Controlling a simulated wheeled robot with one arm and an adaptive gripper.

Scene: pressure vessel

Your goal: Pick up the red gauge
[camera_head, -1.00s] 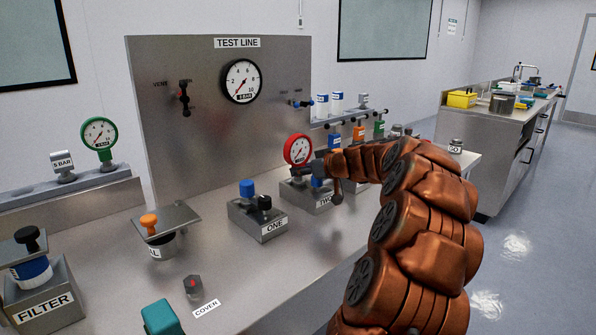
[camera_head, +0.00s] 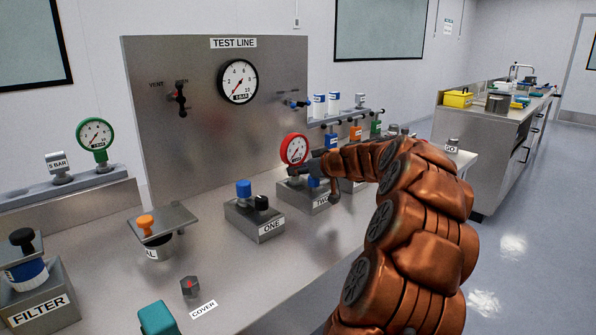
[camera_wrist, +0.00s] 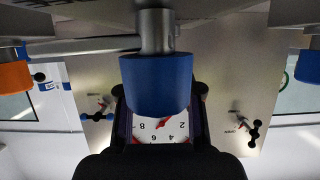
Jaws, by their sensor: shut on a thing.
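The red gauge (camera_head: 295,149), with a white dial, stands upright at the block labelled TWO (camera_head: 318,202). My gripper (camera_head: 306,168) is just below its dial, shut on the gauge near its base. A blue knob (camera_head: 314,182) shows just below my gripper. In the wrist view, which is upside down, a blue knob (camera_wrist: 157,80) fills the middle between the dark fingers (camera_wrist: 160,100). It hides the grip itself.
Block ONE (camera_head: 258,222), with blue and black knobs, stands to the left. The steel TEST LINE panel (camera_head: 210,120) with a large black-rimmed gauge (camera_head: 238,81) rises behind. An orange knob (camera_wrist: 14,75) is close at the wrist view's left.

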